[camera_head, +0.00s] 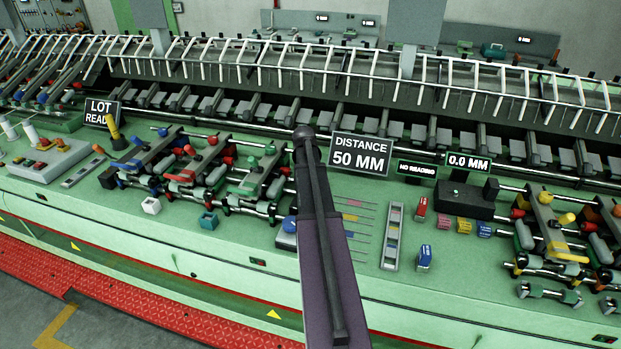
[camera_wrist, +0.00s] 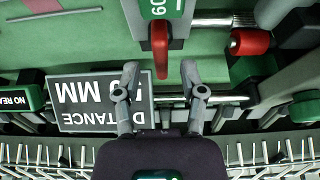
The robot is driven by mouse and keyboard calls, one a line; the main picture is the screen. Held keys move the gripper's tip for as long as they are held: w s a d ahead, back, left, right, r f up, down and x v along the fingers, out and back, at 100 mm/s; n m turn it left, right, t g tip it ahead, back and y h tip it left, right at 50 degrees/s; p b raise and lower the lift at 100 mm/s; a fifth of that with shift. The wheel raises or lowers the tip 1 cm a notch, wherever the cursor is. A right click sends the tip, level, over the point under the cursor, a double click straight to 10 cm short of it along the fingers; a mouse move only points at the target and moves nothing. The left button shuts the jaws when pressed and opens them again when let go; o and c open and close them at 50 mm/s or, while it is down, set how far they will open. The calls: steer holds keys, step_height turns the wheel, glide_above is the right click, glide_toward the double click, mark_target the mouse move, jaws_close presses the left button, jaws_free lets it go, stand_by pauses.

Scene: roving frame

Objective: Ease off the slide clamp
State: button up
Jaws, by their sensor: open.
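In the wrist view a red lever (camera_wrist: 160,50) stands out from a grey block with a green numbered plate (camera_wrist: 161,9); it looks like the slide clamp's lever, though the frames do not name it. My gripper (camera_wrist: 160,74) is open, with one finger on each side of the lever's near end. Gaps show between the lever and both fingers, and nothing is held. In the head view my arm covers the gripper and this lever.
A "DISTANCE 50 MM" sign (camera_head: 360,154) stands right of my arm and shows upside down under the left finger in the wrist view. A red roller (camera_wrist: 250,42) sits to the right. Rods and coloured clamps (camera_head: 200,165) crowd the green bench (camera_head: 150,225). A white rack (camera_head: 340,60) runs behind.

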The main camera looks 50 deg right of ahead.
steer(key=shift+b+x, duration=0.8)
steer(key=shift+x, duration=0.4)
